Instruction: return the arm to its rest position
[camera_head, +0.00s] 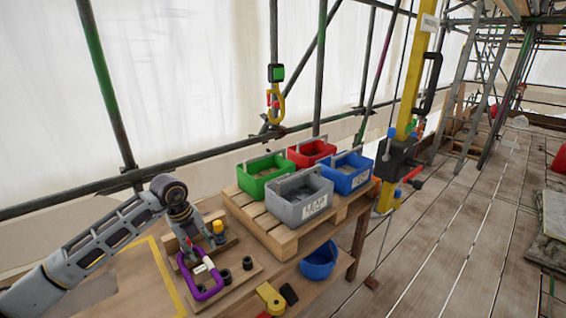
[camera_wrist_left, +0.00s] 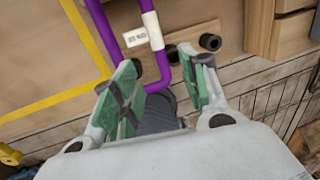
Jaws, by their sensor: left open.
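My left arm (camera_head: 95,240) reaches in from the left in the head view, bent down at the wrist. My left gripper (camera_head: 190,250) is just above a purple loop-shaped handle (camera_head: 206,291) with a white label. The handle lies on a wooden pegboard (camera_head: 232,287). In the left wrist view my left gripper (camera_wrist_left: 165,80) has its green-padded fingers apart, with nothing clamped between them. The purple handle (camera_wrist_left: 105,28) passes close below the fingers; I cannot tell whether they touch it. My right gripper is not in view.
Green (camera_head: 265,180), red (camera_head: 311,152), blue (camera_head: 348,173) and grey (camera_head: 300,197) bins stand on a pallet (camera_head: 282,240). A blue bowl (camera_head: 318,262) sits below it. A yellow hook (camera_head: 275,103) hangs behind. A yellow post (camera_head: 413,75) with a black clamp stands to the right.

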